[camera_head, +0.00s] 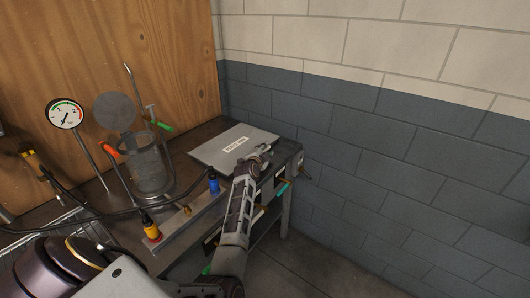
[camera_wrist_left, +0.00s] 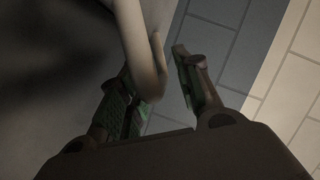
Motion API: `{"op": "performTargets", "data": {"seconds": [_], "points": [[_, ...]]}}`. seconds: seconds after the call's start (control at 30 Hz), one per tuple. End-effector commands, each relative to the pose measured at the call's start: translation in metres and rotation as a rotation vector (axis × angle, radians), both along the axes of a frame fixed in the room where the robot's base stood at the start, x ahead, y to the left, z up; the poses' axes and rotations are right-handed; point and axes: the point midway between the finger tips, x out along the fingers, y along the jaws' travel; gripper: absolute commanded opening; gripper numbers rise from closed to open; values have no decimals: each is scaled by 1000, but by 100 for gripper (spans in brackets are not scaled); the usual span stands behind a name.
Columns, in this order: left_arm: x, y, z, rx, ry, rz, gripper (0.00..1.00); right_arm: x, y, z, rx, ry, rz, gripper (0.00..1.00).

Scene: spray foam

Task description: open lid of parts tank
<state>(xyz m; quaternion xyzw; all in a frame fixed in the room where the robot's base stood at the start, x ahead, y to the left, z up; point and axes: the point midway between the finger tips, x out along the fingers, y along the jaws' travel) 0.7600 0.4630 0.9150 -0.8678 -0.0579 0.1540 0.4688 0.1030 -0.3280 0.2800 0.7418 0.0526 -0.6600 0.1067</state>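The parts tank's grey lid (camera_head: 222,155) lies flat and closed on the bench, with a white label (camera_head: 236,144) on top. My left gripper (camera_head: 264,154) is at the lid's right front edge. In the left wrist view, my left gripper (camera_wrist_left: 154,75) has its fingers apart around a pale curved piece, which looks like the lid's handle (camera_wrist_left: 153,45). This piece lies close to the left finger, with a gap to the right finger. Whether it touches the left finger is unclear. The tank's inside is hidden. My right gripper is not in view.
A glass cylinder (camera_head: 149,172) with a raised round cover (camera_head: 115,111) stands left of the lid. A dial gauge (camera_head: 65,113) and dark hoses are further left. A manifold with yellow and blue fittings (camera_head: 213,183) is in front. A block wall (camera_head: 400,150) is at right.

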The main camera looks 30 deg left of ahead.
Motion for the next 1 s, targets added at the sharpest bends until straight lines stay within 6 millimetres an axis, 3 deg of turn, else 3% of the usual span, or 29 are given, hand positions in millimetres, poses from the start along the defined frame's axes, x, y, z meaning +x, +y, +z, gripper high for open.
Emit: {"op": "performTargets", "data": {"seconds": [0.33,0.6,1.0], "points": [[1,0,0,0,0,0,34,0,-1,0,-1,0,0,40],[1,0,0,0,0,0,0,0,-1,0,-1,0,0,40],[2,0,0,-1,1,0,0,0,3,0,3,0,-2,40]]}}
